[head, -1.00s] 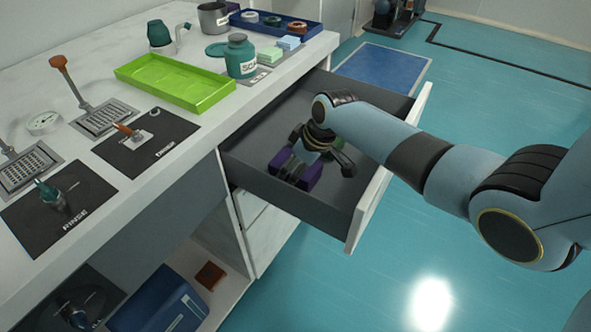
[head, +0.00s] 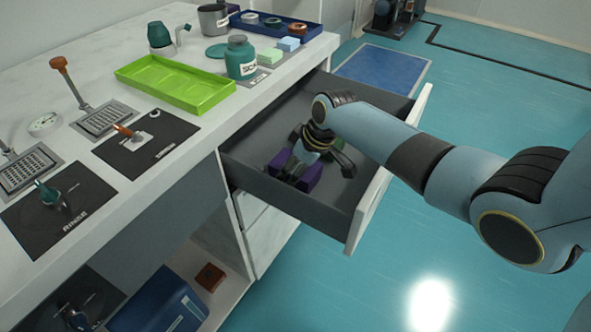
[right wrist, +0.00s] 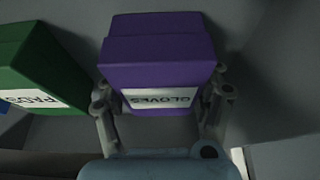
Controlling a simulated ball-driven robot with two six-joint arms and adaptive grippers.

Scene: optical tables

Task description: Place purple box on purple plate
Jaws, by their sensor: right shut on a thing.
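The purple box (right wrist: 158,52), with a white label reading GLOVES, sits between the fingers of my right gripper (right wrist: 160,105) in the right wrist view. The fingers are shut on its two sides. In the head view my right gripper (head: 299,172) points down inside the open drawer, with purple (head: 311,177) showing beside its fingers. The arm and gripper partly hide the box there. I cannot make out a purple plate in either view. My left gripper is not in view.
A green box (right wrist: 42,68) labelled PADS stands left of the purple box. The drawer's front panel (head: 372,212) and side walls surround the gripper. The counter above holds a lime tray (head: 208,101), a teal jar (head: 240,60) and a dark blue tray (head: 300,35).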

